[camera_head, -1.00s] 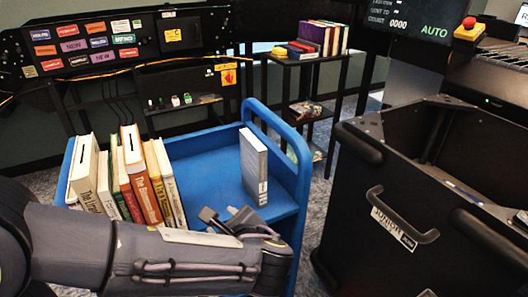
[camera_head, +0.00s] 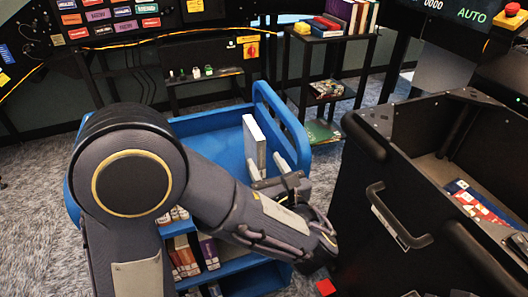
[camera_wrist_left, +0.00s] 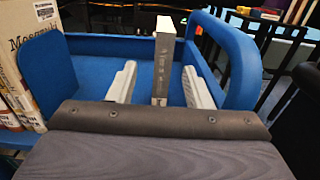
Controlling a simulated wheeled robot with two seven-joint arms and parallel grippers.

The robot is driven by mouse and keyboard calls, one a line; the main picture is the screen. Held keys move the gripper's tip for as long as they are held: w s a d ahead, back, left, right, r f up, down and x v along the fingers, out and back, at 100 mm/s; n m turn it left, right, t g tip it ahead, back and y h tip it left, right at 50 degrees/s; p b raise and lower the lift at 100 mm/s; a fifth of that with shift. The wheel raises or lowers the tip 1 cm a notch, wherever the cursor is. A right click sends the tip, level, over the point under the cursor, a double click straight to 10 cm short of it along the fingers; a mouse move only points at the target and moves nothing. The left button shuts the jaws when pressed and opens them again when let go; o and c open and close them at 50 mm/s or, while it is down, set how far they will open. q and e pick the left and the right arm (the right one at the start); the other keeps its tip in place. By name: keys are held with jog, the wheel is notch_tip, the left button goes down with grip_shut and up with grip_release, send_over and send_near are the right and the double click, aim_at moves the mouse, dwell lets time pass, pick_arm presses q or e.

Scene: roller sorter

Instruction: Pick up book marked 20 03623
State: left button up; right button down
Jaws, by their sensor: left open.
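A single upright book (camera_head: 254,143) with a pale cover and grey edge stands alone on the top shelf of the blue cart (camera_head: 200,122). In the left wrist view the book (camera_wrist_left: 162,62) shows its narrow grey spine, with small text I cannot read as 20 03623. My left gripper (camera_head: 270,171) is open just in front of the book. In the left wrist view its two pale fingers (camera_wrist_left: 160,87) point at the book, one on each side of the spine; I cannot tell how deep the book sits between them. My right gripper is out of view.
Other books (camera_wrist_left: 12,75) stand at the left of the cart in the wrist view; my arm hides them in the head view. The cart's raised blue end rail (camera_head: 285,120) is close right of the book. A black bin (camera_head: 400,200) stands further right.

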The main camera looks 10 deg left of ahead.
aim_at(262, 153)
pick_arm(q)
jog(key=x, duration=0.7)
jog(key=shift+w, duration=0.25)
jog(key=shift+d, duration=0.1)
jog(key=shift+c, duration=0.3)
jog(key=shift+f, duration=0.1)
grip_shut()
